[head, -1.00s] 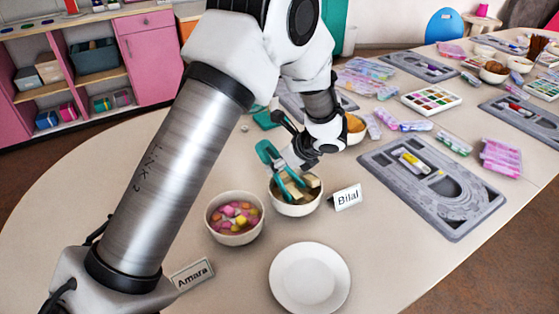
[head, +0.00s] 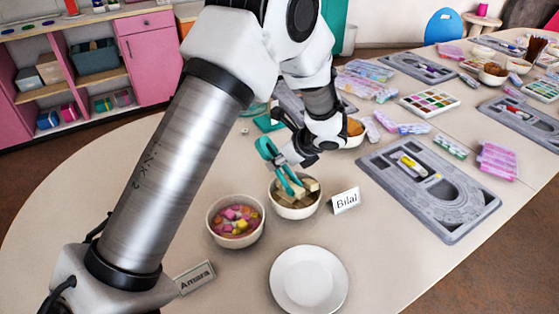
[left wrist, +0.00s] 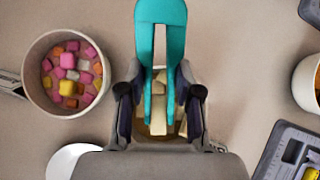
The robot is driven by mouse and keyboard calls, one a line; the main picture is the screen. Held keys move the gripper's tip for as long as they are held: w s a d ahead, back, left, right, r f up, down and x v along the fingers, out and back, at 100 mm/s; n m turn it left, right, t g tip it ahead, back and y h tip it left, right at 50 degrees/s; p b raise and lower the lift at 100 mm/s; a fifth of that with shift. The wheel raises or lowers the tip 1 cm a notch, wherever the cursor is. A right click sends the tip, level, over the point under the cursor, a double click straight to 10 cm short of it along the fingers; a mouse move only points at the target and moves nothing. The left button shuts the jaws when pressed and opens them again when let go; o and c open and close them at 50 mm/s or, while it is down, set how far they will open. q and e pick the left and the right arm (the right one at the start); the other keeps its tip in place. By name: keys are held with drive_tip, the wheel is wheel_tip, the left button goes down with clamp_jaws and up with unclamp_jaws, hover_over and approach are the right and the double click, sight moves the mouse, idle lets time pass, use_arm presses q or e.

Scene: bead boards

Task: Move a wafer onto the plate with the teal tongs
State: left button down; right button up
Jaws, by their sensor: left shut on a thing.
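My left gripper (head: 290,160) is shut on the teal tongs (head: 266,148), which also show in the left wrist view (left wrist: 160,25). The tongs point down into a white bowl (head: 296,214) of pale tan wafers (head: 312,186). Their tips are among the wafers; I cannot tell whether a wafer is between them. In the left wrist view the gripper (left wrist: 160,95) hides most of this bowl. The white plate (head: 308,281) lies bare in front of the bowl; part of it shows in the left wrist view (left wrist: 68,160). My right gripper is out of view.
A bowl (head: 235,242) of pink, orange and yellow pieces stands left of the wafer bowl. Name cards read Amara (head: 194,278) and Bilal (head: 345,201). A grey bead board (head: 455,215) lies to the right. An orange-filled bowl (head: 355,133) stands behind the gripper.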

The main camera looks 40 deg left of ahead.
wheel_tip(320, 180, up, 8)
drive_tip(key=p, duration=0.7)
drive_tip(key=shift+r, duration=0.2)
